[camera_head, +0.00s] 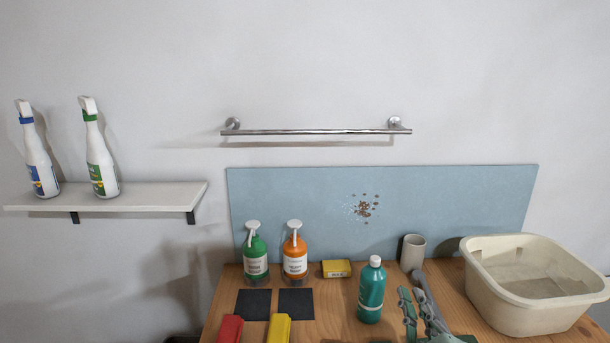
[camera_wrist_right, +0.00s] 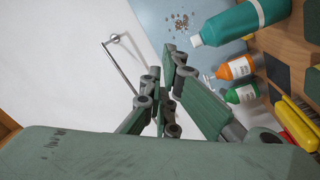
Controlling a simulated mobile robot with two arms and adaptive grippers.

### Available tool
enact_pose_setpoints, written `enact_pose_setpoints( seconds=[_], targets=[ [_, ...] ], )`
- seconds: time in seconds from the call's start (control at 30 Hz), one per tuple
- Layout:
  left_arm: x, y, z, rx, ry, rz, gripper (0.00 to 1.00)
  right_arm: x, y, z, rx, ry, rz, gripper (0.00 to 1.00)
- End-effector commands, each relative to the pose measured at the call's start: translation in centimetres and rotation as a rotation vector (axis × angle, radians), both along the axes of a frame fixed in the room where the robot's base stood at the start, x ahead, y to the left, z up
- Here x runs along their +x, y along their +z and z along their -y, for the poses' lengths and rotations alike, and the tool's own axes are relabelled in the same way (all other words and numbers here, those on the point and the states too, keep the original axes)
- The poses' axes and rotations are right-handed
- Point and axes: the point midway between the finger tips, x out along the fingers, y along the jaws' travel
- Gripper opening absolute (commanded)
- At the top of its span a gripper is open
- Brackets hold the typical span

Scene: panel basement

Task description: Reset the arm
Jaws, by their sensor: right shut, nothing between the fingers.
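My right gripper (camera_head: 411,298) is low in the head view, over the front right part of the wooden table. It is to the right of the teal bottle (camera_head: 371,291) and left of the beige basin (camera_head: 530,318). In the right wrist view its green-grey fingers (camera_wrist_right: 166,72) are closed together with nothing between them. The teal bottle also shows at the upper right there (camera_wrist_right: 240,22), apart from the fingers. My left gripper is not in view.
Red (camera_head: 230,329) and yellow (camera_head: 279,329) items lie in front. A rail (camera_head: 315,132) hangs above the stained blue panel (camera_head: 290,195).

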Motion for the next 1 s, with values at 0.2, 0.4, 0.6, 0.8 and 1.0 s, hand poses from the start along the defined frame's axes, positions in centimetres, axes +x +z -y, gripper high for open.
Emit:
enact_pose_setpoints(
  seconds=[0.2, 0.4, 0.6, 0.8, 1.0],
  targets=[
    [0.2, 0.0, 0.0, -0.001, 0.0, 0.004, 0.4, -7.1, -15.2, 2.9, 0.367, -0.186, -0.53, 0.0],
    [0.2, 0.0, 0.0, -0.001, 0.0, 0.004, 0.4, -16.0, -23.7, 2.3, 0.572, -0.318, -0.906, 0.0],
    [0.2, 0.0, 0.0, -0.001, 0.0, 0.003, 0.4, -23.8, -27.7, 0.9, 0.691, -0.412, -1.177, 0.0],
    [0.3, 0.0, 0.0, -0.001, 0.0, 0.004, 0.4, -26.6, -31.8, 0.0, 0.731, -0.456, -1.309, 0.0],
    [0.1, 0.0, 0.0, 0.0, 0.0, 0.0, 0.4, -25.8, -38.1, -0.2, 0.722, -0.464, -1.332, 0.0]
  ],
)
